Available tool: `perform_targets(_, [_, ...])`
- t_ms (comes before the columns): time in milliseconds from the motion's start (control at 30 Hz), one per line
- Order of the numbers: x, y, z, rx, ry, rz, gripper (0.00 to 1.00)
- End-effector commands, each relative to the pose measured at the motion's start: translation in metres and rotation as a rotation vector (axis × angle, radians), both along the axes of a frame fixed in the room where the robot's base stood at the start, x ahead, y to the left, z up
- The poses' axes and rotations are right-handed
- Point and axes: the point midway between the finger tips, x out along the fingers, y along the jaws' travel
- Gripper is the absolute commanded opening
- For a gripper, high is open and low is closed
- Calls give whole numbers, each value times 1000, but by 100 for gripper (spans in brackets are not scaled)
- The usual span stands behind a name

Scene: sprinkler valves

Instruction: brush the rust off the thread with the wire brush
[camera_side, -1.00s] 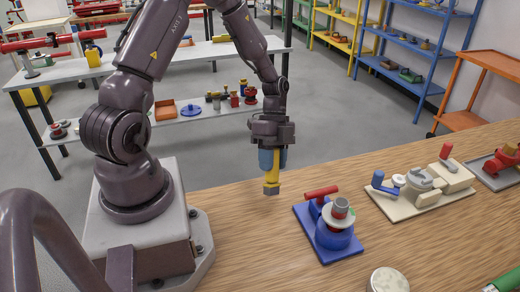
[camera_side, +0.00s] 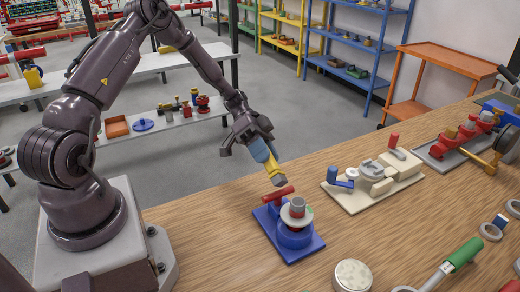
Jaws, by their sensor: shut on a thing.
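My gripper (camera_side: 252,146) is shut on a wire brush (camera_side: 272,166), with a yellow body, a blue part near the jaws and a grey end. It hangs tilted down to the right, above the table. Its grey end is just above and left of a valve fixture on a blue base plate (camera_side: 312,251). The fixture has a blue round body, a pale disc (camera_side: 290,217), an upright grey and red-brown stub (camera_side: 298,205) and a red bar (camera_side: 278,194). The brush appears apart from the stub. I cannot make out the thread or its rust.
A cream plate (camera_side: 352,203) with fittings lies right of the blue fixture. A grey tray (camera_side: 432,158) with red valves is further right. A round tin (camera_side: 352,275) and a green-handled tool (camera_side: 465,252) lie in front. Bare wood is clear left of the fixture.

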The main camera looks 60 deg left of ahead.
Motion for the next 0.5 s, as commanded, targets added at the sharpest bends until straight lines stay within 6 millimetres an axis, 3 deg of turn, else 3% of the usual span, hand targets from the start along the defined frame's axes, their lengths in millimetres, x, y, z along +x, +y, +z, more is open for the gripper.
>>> perform_targets(500, [0,-41,0,0,-1,-2,5])
